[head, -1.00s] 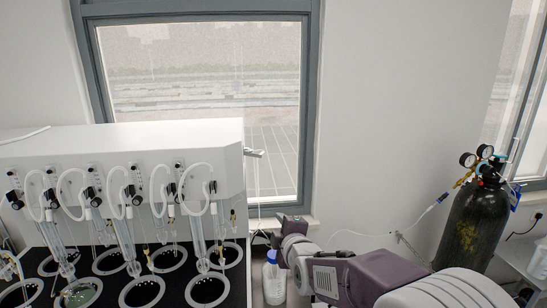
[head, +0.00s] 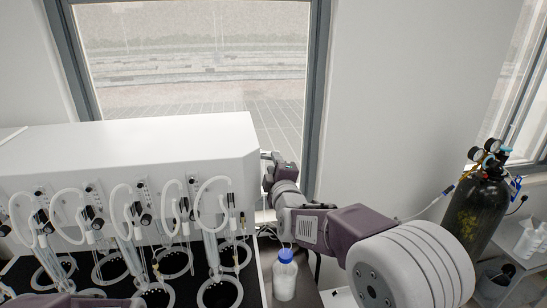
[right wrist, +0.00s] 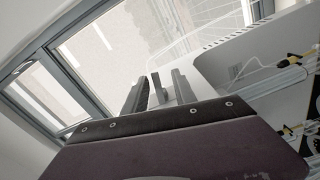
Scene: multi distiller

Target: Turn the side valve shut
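The white distiller (head: 130,150) stands at the left, with a row of flasks and tubes along its front. My right gripper (head: 267,160) is at its right side, by the window. In the right wrist view, my right gripper's fingers (right wrist: 158,90) are apart. A small dark upright piece, which looks like the side valve's handle (right wrist: 158,87), stands between them with gaps on both sides. In the head view the gripper mostly hides the valve. Only a purple piece of my left arm shows at the bottom left; its fingers are out of view.
A bottle with a blue cap (head: 285,276) stands below my right arm, close to the distiller. A dark gas cylinder (head: 477,212) with gauges stands at the right. The window (head: 195,70) is behind the distiller. Wall space between the window and cylinder is clear.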

